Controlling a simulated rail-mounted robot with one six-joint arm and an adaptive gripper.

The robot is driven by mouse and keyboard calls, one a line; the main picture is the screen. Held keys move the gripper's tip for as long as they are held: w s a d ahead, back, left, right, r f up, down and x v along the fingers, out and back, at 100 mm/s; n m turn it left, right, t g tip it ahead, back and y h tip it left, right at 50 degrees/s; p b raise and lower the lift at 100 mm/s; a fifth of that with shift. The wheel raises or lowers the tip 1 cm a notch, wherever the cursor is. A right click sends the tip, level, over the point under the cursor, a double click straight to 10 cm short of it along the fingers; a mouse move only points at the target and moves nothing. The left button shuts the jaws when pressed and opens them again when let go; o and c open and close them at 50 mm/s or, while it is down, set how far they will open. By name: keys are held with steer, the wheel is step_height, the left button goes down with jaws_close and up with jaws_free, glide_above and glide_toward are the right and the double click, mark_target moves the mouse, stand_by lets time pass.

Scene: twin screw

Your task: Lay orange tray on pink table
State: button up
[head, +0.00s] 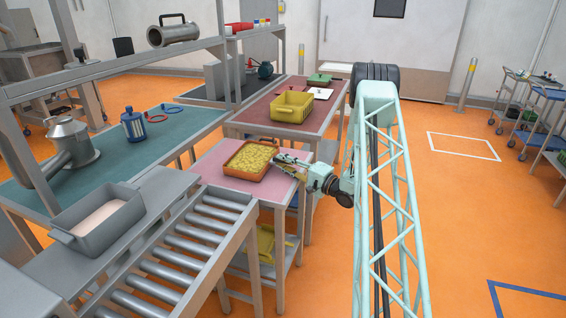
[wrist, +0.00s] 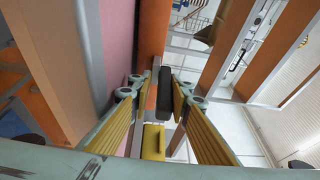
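The orange tray (head: 262,174), filled with yellow pieces, appears to rest level on the pink table (head: 213,171). My gripper (head: 277,164) is at the tray's right side, with its fingers pointing left toward the rim. In the wrist view my gripper (wrist: 167,88) shows two yellow-padded fingers with a gap between their tips. The pink tabletop (wrist: 117,35) also shows there at upper left. Contact between fingers and tray is not clear.
A roller conveyor (head: 185,245) adjoins the pink table in front, with a grey bin (head: 98,222) beside it. Behind is a dark red table (head: 322,118) with a yellow crate (head: 291,107). A yellow bin (head: 266,243) is on the lower shelf. Open floor lies right.

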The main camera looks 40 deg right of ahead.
mark_target(284, 173)
steer(key=f, duration=0.3)
steer(key=shift+s+a+f, duration=0.3)
steer(key=shift+s+a, duration=0.05)
steer(key=shift+a, duration=0.05)
steer(key=shift+s+g, duration=0.3)
steer(key=shift+s, duration=0.1)
steer(key=shift+o, duration=1.2)
steer(key=s+d+r, duration=0.1)
steer(key=s+d, duration=0.2)
steer(key=s, duration=0.6)
steer(key=shift+s+r, duration=0.15)
steer(key=shift+r, duration=0.25)
steer(key=shift+s+r, duration=0.55)
